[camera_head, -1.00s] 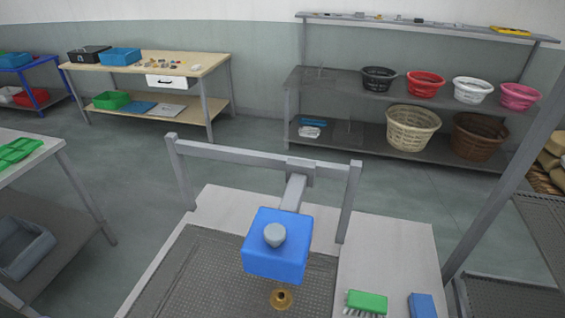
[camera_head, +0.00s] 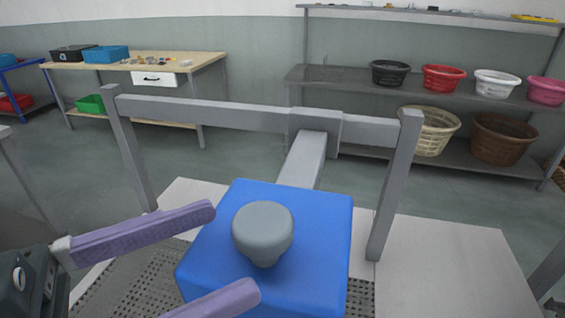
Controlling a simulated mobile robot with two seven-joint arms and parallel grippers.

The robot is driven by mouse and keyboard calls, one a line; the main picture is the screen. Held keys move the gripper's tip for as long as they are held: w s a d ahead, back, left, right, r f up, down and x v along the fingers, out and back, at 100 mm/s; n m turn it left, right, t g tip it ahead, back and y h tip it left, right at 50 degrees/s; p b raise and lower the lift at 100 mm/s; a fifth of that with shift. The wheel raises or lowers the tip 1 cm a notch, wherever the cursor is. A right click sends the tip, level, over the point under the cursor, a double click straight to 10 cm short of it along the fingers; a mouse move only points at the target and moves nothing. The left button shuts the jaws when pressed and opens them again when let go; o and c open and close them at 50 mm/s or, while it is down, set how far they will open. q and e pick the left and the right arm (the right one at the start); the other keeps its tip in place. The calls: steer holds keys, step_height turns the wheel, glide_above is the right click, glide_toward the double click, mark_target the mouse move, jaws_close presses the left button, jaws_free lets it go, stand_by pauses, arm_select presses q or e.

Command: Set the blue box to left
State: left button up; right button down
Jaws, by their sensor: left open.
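My right gripper is not in view.
The frame's right post (camera_head: 393,190) and left post (camera_head: 130,150) stand on either side of the box. The white worktop (camera_head: 450,262) at right is clear where visible. A shelf with baskets (camera_head: 443,78) and a wooden table (camera_head: 205,62) stand farther back.

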mark_target(289, 216)
arm_select(q)
steer(key=p+x, duration=0.1)
steer(key=x, duration=0.6)
steer(key=shift+d+r, duration=0.15)
steer(key=shift+d, duration=0.1)
steer(key=shift+w+d, duration=0.25)
steer(key=shift+d, duration=0.2)
jaws_close()
